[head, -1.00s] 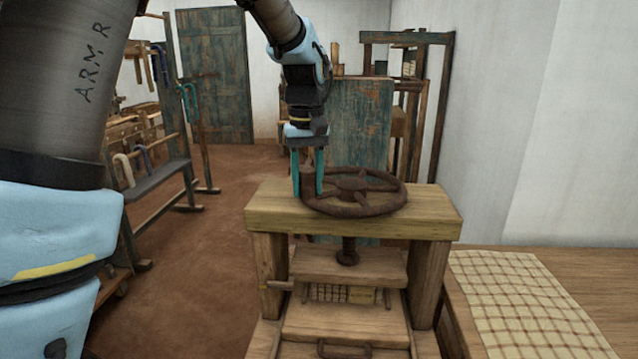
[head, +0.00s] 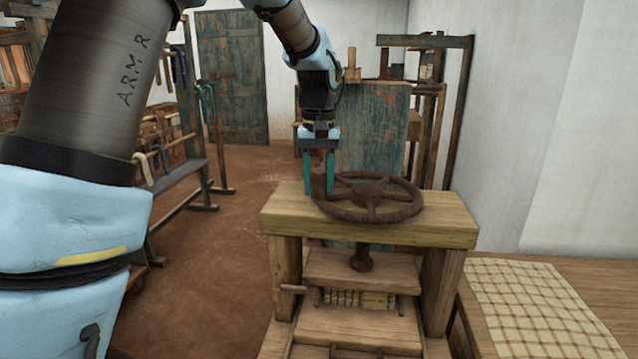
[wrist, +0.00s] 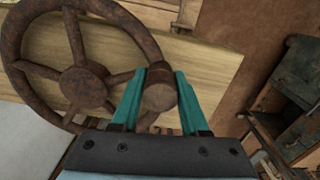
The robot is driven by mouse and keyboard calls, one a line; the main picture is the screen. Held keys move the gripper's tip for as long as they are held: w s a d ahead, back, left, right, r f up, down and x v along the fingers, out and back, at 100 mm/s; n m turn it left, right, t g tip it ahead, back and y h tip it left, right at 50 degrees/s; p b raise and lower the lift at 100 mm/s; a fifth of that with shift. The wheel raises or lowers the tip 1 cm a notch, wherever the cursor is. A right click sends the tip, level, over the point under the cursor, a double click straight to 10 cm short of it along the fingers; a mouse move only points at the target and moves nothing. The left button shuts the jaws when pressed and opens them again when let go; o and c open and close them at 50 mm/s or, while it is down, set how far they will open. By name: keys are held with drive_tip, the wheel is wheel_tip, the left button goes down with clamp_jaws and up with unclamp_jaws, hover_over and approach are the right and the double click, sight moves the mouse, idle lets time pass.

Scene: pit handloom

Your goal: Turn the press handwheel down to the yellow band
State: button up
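The brown, rusty press handwheel (head: 368,191) lies flat above the wooden top beam (head: 440,228) of the press. It fills the upper left of the wrist view (wrist: 82,88). Its upright handle knob (wrist: 159,97) stands on the rim, at the wheel's left side in the head view. My gripper (head: 319,175) points down with its two teal fingers on either side of the knob, seemingly shut on it. The screw (head: 362,257) runs down to the wooden pressing board (head: 350,273). I cannot make out a yellow band in either view.
Folded cloth (head: 360,299) lies under the board. A table with a checked cloth (head: 535,305) stands close on the right. A blue worn panel (head: 372,130) and a wooden frame stand behind. A rack (head: 180,190) stands left; the floor between is clear.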

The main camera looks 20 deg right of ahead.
drive_tip(key=o, duration=0.4)
wheel_tip(320, 180, up, 11)
drive_tip(key=shift+f+b, duration=0.1)
drive_tip(key=shift+b, duration=1.1)
drive_tip(key=w+a+f+n, duration=0.1)
drive_tip(key=a+f, duration=0.4)
drive_tip(key=a, duration=0.4)
drive_tip(key=w+a+f+n, duration=0.1)
drive_tip(key=a+f, duration=0.5)
drive_tip(key=a, duration=0.2)
drive_tip(key=s+a+f+n, duration=0.1)
drive_tip(key=s+a+f, duration=0.3)
drive_tip(key=a, duration=0.3)
drive_tip(key=s+a+f+t, duration=0.1)
drive_tip(key=s+a+f, duration=0.4)
drive_tip(key=a, duration=0.3)
drive_tip(key=shift+s+a+f+n+t, duration=0.2)
drive_tip(key=shift+s+n+t, duration=0.1)
drive_tip(key=shift+n, duration=0.1)
